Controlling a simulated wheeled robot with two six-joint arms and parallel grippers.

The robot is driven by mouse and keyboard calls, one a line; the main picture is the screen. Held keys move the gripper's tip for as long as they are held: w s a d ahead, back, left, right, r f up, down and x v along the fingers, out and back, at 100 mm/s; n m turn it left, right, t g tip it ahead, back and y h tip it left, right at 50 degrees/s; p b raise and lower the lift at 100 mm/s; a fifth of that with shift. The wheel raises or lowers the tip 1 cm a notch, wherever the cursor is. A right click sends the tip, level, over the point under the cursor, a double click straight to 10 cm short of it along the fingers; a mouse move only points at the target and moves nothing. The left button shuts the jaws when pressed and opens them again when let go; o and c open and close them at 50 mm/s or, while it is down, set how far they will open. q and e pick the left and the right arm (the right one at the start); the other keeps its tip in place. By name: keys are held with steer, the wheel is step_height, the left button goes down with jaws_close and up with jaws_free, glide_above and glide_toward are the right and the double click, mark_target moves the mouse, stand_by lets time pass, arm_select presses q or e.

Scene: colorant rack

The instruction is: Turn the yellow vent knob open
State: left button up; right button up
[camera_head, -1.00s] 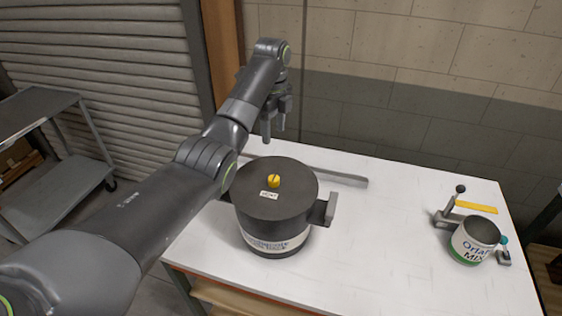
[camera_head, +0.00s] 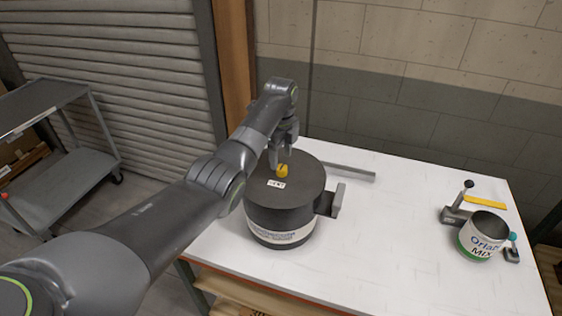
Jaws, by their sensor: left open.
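The yellow vent knob (camera_head: 282,170) stands on the dark lid of a round black pot (camera_head: 302,186), beside a small white label. The pot sits on the white table. My left gripper (camera_head: 279,160) is open and points down at the knob, with its fingers just above or behind it. I cannot tell whether the fingers touch the knob. My right gripper is not in view.
A grey bar (camera_head: 349,173) lies behind the pot. At the right stand a can marked "MIX" (camera_head: 477,243), a grey clamp-like piece (camera_head: 455,215) and a yellow strip (camera_head: 485,202). The table between pot and can is clear. A grey cart (camera_head: 75,190) stands at the left.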

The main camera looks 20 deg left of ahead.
mark_target(281, 167)
arm_select(q)
step_height(281, 167, down, 3)
steer(key=shift+r, duration=0.15)
steer(key=shift+w+f, duration=0.1)
steer(key=shift+f, duration=0.5)
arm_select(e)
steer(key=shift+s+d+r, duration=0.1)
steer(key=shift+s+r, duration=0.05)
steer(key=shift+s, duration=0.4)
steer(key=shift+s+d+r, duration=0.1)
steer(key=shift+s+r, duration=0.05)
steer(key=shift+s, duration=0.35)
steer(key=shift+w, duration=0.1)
arm_select(q)
steer(key=shift+c, duration=0.6)
steer(key=c, duration=0.9)
steer(key=shift+o, duration=0.2)
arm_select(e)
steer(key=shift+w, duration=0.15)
